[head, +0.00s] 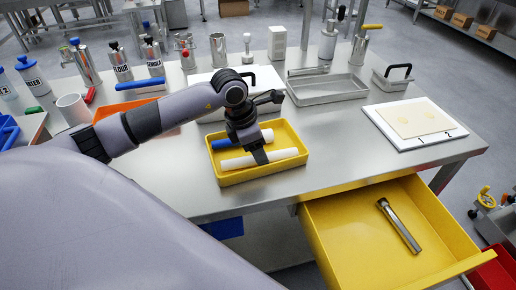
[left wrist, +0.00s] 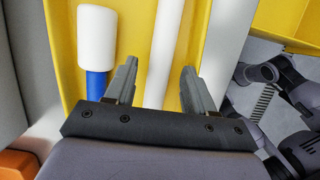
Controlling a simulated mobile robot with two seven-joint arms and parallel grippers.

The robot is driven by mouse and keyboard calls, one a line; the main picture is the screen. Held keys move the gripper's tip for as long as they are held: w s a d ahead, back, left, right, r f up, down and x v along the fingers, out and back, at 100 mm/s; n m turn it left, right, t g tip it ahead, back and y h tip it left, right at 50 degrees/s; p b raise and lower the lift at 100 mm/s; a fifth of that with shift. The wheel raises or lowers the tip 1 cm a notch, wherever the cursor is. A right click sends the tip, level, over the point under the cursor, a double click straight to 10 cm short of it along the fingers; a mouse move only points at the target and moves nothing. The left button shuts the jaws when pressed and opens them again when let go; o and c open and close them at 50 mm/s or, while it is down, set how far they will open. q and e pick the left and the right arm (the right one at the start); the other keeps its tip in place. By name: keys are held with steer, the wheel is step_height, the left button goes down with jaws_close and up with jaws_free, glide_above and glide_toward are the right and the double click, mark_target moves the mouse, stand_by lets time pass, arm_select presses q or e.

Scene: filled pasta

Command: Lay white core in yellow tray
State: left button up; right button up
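The yellow tray (head: 225,180) stands on the steel table near its front edge. The white core (head: 288,154) lies in it along the front side. It also shows in the left wrist view (left wrist: 163,45). Beside it in the tray lies a blue piece (head: 222,144) with a white cylindrical end (left wrist: 97,38). My left gripper (head: 260,157) points down over the tray at the core. In the left wrist view its fingers (left wrist: 157,88) are apart, with the core between them and gaps on both sides. My right gripper cannot be made out.
An open yellow drawer (head: 335,235) with a metal cylinder (head: 399,226) juts out at the front right. A grey metal tray (head: 330,90) and a white board with a dough sheet (head: 412,118) are behind. Bottles and canisters line the back left.

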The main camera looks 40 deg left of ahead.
arm_select(q)
steer(key=shift+r+p, duration=0.45)
steer(key=shift+r, duration=0.05)
steer(key=v, duration=1.2)
